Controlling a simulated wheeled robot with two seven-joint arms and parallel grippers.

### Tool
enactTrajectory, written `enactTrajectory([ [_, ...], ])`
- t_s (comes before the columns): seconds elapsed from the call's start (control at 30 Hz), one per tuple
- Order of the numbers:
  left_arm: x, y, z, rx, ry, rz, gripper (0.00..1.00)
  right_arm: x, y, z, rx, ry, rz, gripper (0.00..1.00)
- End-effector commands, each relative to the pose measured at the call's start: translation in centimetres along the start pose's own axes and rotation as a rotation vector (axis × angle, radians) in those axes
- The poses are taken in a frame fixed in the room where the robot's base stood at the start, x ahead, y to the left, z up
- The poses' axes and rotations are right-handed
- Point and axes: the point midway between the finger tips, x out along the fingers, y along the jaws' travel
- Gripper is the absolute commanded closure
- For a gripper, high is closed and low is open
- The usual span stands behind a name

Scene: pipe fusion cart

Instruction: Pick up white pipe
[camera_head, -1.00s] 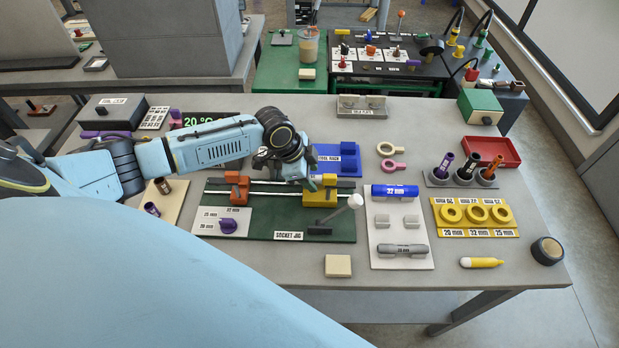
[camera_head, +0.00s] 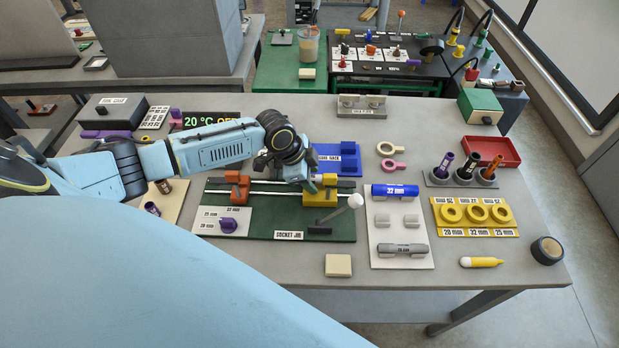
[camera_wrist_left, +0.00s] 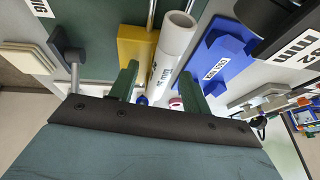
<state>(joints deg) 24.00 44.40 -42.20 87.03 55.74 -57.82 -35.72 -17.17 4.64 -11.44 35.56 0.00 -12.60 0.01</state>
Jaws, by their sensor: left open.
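The white pipe (camera_wrist_left: 172,50) shows in the left wrist view, lying between the blue pipe rack (camera_wrist_left: 216,62) and a yellow clamp block (camera_wrist_left: 136,45), with dark lettering on its side. In the head view I cannot make it out behind my wrist. My left gripper (camera_head: 316,184) is over the back right of the green socket jig (camera_head: 270,229), by the yellow clamp (camera_head: 321,199) and the blue rack (camera_head: 340,168). In the left wrist view its two green fingers (camera_wrist_left: 159,88) are apart, with the pipe's near part between them. I cannot tell whether they touch it. My right gripper is not in view.
An orange clamp (camera_head: 237,189) stands on the jig's left. A white tray (camera_head: 401,231) with a blue pipe and a grey pipe lies further right.

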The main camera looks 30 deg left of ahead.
Motion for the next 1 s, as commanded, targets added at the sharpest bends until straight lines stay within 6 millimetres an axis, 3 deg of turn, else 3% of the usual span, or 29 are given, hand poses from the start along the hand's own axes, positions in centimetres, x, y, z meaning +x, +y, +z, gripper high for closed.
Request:
enactTrajectory([
  [0.07,0.0,0.0,0.0,0.0,0.0,0.0,0.55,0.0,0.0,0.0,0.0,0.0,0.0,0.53],
  [0.4,0.0,0.0,0.0,0.0,0.0,0.0,0.99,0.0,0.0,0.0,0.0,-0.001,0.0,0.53],
  [0.73,-0.6,-0.1,-0.3,0.002,0.001,-0.001,1.0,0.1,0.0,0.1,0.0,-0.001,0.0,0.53],
  [1.0,-5.4,-0.9,-2.3,0.004,0.003,-0.004,1.0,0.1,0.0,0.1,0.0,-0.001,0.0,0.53],
])
